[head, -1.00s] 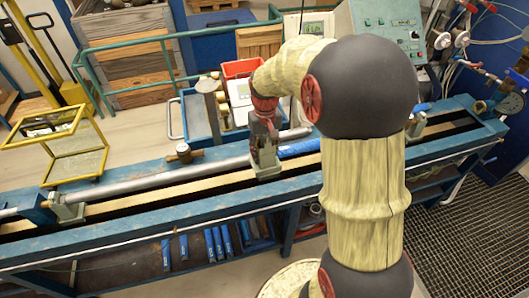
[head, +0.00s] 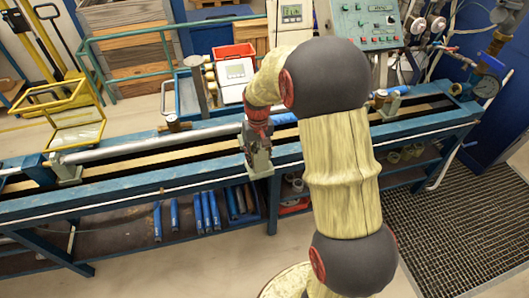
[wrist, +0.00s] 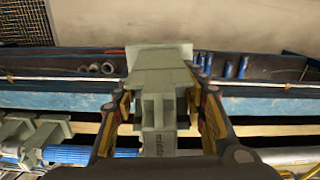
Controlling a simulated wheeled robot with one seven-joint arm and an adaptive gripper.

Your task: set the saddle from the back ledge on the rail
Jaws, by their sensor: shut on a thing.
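My gripper (wrist: 163,108) is shut on a grey-green saddle (wrist: 158,72), with a finger on each side of it in the wrist view. In the head view my gripper (head: 256,135) holds the saddle (head: 260,162) at the front side of the bench, over or near the front blue beam. I cannot tell whether the saddle touches the beam. The bench rail (head: 120,192) runs left to right, with a dark slot and a pale strip behind its front beam. Part of the rail is hidden under the saddle and my arm.
Another saddle (head: 66,172) stands at the left under a grey pipe (head: 150,141). One more (wrist: 30,138) is beside a blue pipe (wrist: 75,155) in the wrist view. Blue pieces (head: 205,212) lie on the lower shelf.

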